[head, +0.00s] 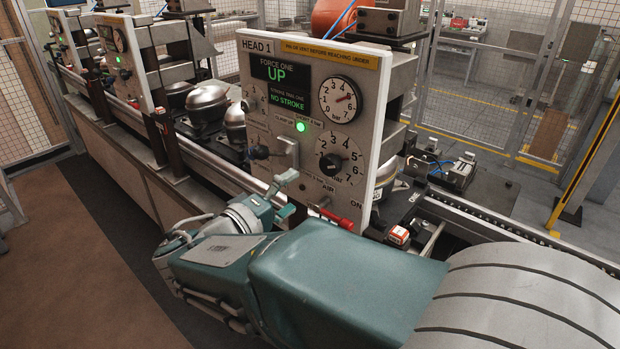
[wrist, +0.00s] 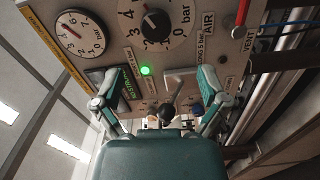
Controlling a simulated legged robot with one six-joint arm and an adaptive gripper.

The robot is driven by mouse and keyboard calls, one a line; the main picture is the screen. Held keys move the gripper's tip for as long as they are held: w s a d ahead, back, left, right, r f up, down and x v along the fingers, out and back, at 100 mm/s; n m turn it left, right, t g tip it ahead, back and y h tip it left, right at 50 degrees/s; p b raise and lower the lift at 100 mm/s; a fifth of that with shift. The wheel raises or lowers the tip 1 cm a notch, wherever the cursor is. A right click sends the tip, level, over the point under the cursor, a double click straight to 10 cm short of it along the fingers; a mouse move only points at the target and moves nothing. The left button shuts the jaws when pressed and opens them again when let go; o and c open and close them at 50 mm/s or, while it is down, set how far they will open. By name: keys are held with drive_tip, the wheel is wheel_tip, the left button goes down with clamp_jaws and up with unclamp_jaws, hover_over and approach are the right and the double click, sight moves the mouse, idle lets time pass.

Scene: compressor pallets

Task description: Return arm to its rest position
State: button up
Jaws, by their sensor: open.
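My teal arm (head: 340,285) reaches in from the lower right in the head view, low in front of the HEAD 1 panel (head: 225,100). My gripper (head: 285,195) is near the panel's lower left. In the wrist view my gripper (wrist: 160,88) has its two fingers spread wide, with nothing held between them. A lever with a black knob (wrist: 168,112) shows between and beyond the fingers. In the head view that knob (head: 260,152) sits left of a metal plate, above my gripper. I cannot tell whether a finger touches the panel.
The panel display (head: 280,85) reads UP and NO STROKE, and a green lamp (head: 302,127) is lit. A red-handled valve (head: 335,220) juts from the panel's bottom edge, close above my arm. A conveyor rail (head: 230,170) runs behind. Brown floor (head: 80,260) at left is clear.

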drive_tip(key=shift+v, duration=0.95)
drive_tip(key=shift+d, duration=0.15)
drive_tip(key=s+d+f+m+g+y, duration=0.1)
drive_tip(key=s+d+f+g, duration=0.15)
drive_tip(key=d, duration=0.35)
drive_tip(key=s+d+f+m+g, duration=0.1)
drive_tip(key=d+g, duration=0.2)
drive_tip(key=d, duration=0.3)
drive_tip(key=s+d+f+m+g+y, duration=0.1)
drive_tip(key=d+g, duration=0.2)
drive_tip(key=d, duration=0.3)
drive_tip(key=s+d+f+m+y, duration=0.2)
drive_tip(key=s+m+y, duration=0.1)
drive_tip(key=s+y, duration=0.1)
drive_tip(key=s+d+f+m+y, duration=0.1)
drive_tip(key=s+f+m+y, duration=0.1)
drive_tip(key=s+y, duration=0.3)
drive_tip(key=shift+s+d+m, duration=0.4)
drive_tip(key=shift+s+m, duration=0.1)
drive_tip(key=shift+s, duration=0.7)
